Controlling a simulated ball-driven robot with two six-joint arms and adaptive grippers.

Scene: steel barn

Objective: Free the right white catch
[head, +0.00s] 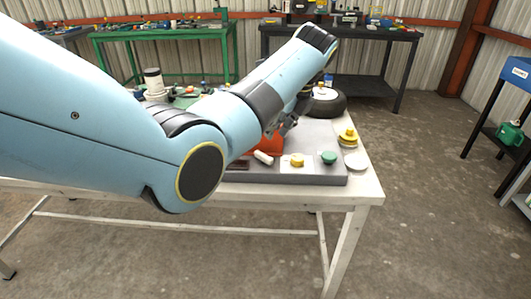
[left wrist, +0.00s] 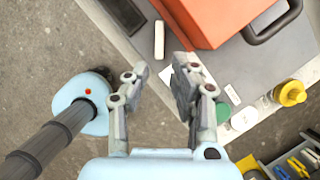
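An orange-red box (head: 270,143) with a dark handle (left wrist: 272,22) sits on a grey board; my left arm hides much of it in the head view. A short white bar (head: 263,157), apparently a catch, shows at the near side of the box. It also shows in the left wrist view (left wrist: 159,40), beside the box; whether it is fastened, I cannot tell. In the head view the gripper (head: 288,124) is over the board. My right gripper is not in view.
A white disc (head: 357,162) and a yellow stack (head: 348,138) stand at the table's right edge. A black wheel (head: 325,104) lies behind.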

